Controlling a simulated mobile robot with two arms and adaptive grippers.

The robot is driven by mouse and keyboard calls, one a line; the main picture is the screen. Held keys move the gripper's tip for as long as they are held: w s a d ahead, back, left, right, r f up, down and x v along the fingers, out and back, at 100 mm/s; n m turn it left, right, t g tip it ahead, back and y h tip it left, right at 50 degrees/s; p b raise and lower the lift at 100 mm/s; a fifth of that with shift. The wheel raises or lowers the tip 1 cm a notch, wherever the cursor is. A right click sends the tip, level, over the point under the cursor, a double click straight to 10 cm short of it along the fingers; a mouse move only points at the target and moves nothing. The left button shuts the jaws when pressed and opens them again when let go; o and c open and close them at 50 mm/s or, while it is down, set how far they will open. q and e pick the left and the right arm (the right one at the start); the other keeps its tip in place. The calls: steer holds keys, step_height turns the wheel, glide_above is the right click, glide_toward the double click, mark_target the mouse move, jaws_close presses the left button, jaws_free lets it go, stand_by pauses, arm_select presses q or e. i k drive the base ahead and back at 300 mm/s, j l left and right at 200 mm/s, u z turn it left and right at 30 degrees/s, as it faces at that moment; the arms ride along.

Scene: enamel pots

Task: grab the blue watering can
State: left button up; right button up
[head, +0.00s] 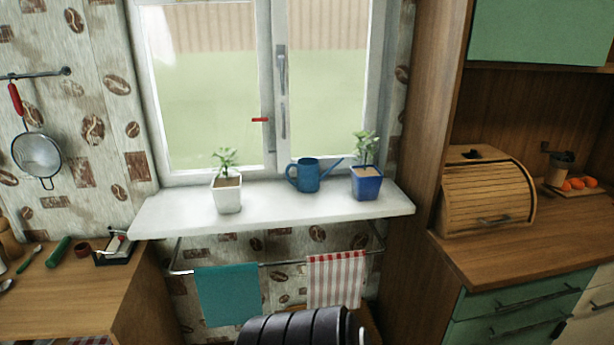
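The blue watering can (308,175) stands upright on the white windowsill (275,212) in front of the closed window. Its handle loop is on the left and its thin spout points up to the right. The spout tip is close to the plant in the blue pot (367,186), and I cannot tell whether they touch. Neither of my grippers shows in the head view.
A white plant pot (227,195) stands left of the can on the sill. Below hang a teal towel (228,294) and a red-striped towel (336,279) on a rail. Wooden counters flank the window, with a bread box (488,198) on the right one.

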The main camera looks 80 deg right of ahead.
mark_target(308, 179)
steer(key=z, duration=2.75)
steer(key=i+j+u, duration=0.1)
steer(key=i+u, duration=0.6)
